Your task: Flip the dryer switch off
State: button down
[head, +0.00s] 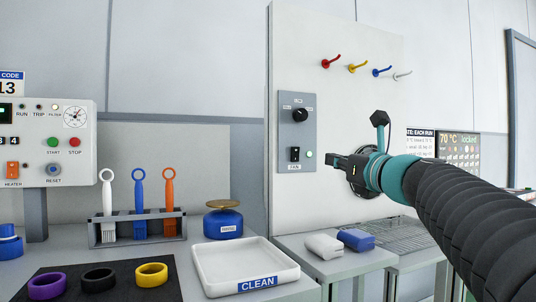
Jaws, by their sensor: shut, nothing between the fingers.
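A grey panel (283,132) on the white upright board carries a round black knob (299,114) and, below it, a small black switch (294,154). A small pale green lamp (309,154) sits beside the switch. The label under the switch is too small to read, so I cannot tell for sure that it is the dryer switch, nor its position. My gripper (331,159) is shut and empty. Its fingertips point left towards the panel, just right of the lamp and about level with the switch. I cannot tell whether they touch the board.
A control box (56,118) with an orange heater switch (12,170) stands at left. Coloured hooks (357,67) stick out of the board above. Below are a brush rack (176,214), a white tray (204,268), a blue canister (223,221), and white and blue blocks (356,240).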

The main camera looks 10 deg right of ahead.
aim_at(297, 149)
jog(key=p+x, duration=0.1)
jog(key=x, duration=1.3)
jog(key=shift+p, duration=0.3)
jog(key=shift+w+r+p, duration=0.15)
jog(key=shift+r+p, duration=0.2)
jog(key=shift+p, duration=0.05)
jog(key=shift+f, duration=0.1)
jog(key=s+d+r, duration=0.2)
jog(key=s+d, duration=0.2)
jog(key=s, duration=0.9)
jog(key=shift+s+d, duration=0.15)
